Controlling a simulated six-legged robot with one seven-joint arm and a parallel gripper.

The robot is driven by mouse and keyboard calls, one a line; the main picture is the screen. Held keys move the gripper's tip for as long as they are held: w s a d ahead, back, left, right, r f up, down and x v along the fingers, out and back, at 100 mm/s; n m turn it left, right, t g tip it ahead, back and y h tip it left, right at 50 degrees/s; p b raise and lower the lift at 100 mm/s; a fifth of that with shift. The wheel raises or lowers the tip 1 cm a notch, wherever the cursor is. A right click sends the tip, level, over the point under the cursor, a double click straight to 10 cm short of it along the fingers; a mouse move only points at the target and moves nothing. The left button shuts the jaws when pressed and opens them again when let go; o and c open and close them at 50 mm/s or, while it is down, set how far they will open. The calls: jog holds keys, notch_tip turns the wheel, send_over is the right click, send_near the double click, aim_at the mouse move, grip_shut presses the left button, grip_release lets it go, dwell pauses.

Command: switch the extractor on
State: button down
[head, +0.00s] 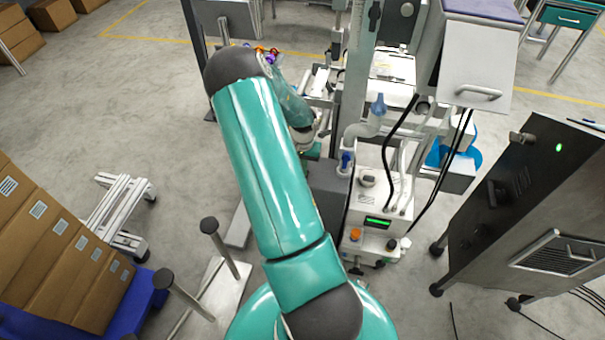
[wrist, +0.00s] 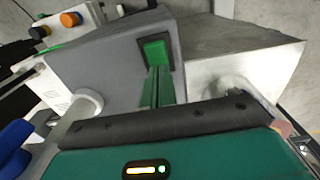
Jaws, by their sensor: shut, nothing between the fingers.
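In the wrist view a bright green rocker switch (wrist: 155,50) in a black frame sits on the sloped face of a grey housing (wrist: 105,60), which I take to be the extractor. My gripper (wrist: 157,75) is shut and empty, its narrow green fingers pointing at the switch. The fingertips overlap the switch's lower edge in the picture; I cannot tell whether they touch it. Which way the switch is set is not clear. In the head view a dark grey housing (head: 327,187) stands just right of my arm, which hides most of my gripper and the switch.
A white unit (head: 373,200) with a green display and an orange knob (head: 355,235) stands beside the grey housing. A dark cabinet (head: 520,200) is at right. Cardboard boxes (head: 50,250) and stool-like posts (head: 210,226) stand at left. Bare floor lies at upper left.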

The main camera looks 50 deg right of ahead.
notch_tip(320, 180, up, 6)
jog(key=shift+r, duration=0.25)
dwell(0.5)
dwell(0.5)
jog(key=w+a+r+n+t+y, duration=0.1)
jog(key=w+a+r+n+t, duration=0.15)
jog(key=a+r, duration=0.9)
jog(key=w+a+r+n+t, duration=0.1)
jog(key=w+a+r+n, duration=0.3)
jog(key=a+r, duration=0.8)
jog(key=s+a+r+n+t, duration=0.1)
jog(key=s+a+r+n, duration=0.2)
jog(key=s+a+r, duration=0.2)
jog(key=s+a+r+n+t+h, duration=0.1)
jog(key=s+a+r+n, duration=0.3)
jog(key=s+a, duration=0.5)
jog(key=shift+a+r, duration=0.55)
jog(key=shift+a, duration=1.4)
